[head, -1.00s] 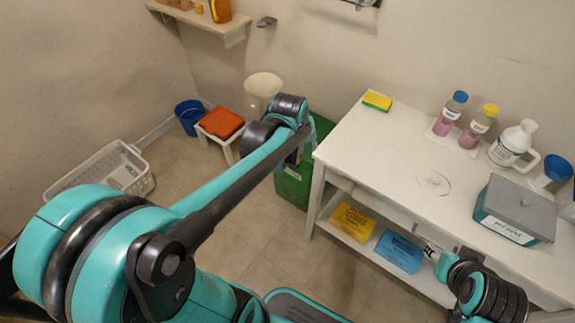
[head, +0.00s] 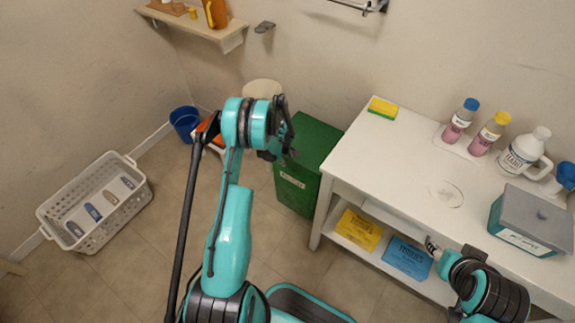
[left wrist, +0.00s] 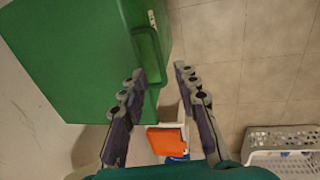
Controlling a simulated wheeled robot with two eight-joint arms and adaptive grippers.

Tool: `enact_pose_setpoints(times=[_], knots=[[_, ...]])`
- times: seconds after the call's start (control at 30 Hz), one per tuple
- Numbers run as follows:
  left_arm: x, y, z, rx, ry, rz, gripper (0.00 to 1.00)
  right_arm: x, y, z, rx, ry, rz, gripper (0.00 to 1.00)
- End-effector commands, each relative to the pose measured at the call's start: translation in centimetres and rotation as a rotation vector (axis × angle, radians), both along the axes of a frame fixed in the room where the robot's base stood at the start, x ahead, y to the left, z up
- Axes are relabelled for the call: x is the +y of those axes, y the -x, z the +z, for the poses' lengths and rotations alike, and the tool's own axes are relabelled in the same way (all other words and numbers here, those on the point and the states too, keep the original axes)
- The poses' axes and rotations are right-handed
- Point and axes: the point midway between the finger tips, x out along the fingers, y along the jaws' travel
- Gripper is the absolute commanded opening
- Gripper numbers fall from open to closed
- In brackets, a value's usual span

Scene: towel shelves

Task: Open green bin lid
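The green bin (head: 312,150) stands on the floor left of the white table, its flat green lid down. A small label is on its front. My left gripper (head: 287,130) is in front of the bin's left side in the head view. In the left wrist view its fingers (left wrist: 159,76) are apart and empty, the left one overlapping the bin's edge. My right gripper (head: 434,249) is by the table's front edge, its fingers too small to read.
The white table (head: 400,160) holds bottles, a sponge (head: 382,107) and a grey-lidded box (head: 530,220). Yellow and blue packs lie on its lower shelf. A white basket (head: 95,205) and blue bucket (head: 185,122) stand left. An orange item (left wrist: 166,140) sits on a small stool behind my left arm.

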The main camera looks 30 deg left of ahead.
Motion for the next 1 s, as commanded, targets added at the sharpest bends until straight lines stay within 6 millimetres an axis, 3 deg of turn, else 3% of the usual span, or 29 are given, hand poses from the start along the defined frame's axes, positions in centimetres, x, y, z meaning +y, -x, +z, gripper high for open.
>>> enact_pose_setpoints(times=[0.1, 0.3, 0.73, 0.83, 0.87, 1.0], knots=[[-0.1, -0.4, -2.4, 0.000, 0.000, -0.002, 0.31, 0.0, 0.0, -1.2, 0.000, 0.000, 0.000, 0.40], [-0.1, -1.0, -5.3, -0.001, -0.001, -0.003, 0.31, 0.0, 0.0, -2.4, 0.000, 0.000, 0.000, 0.40], [-0.1, -1.3, -6.2, -0.001, -0.001, -0.003, 0.31, 0.0, 0.0, -2.6, 0.000, 0.000, 0.000, 0.40], [-0.1, -1.3, -6.2, -0.001, -0.001, -0.003, 0.04, 0.0, 0.0, -2.6, 0.000, 0.000, 0.000, 0.40], [-0.1, -1.3, -6.2, -0.001, -0.001, -0.003, 0.00, 0.0, 0.0, -2.6, 0.000, 0.000, 0.000, 0.40], [-0.1, -1.3, -6.2, -0.001, -0.001, -0.003, 0.00, 0.0, 0.0, -2.6, 0.000, 0.000, 0.000, 0.40]])
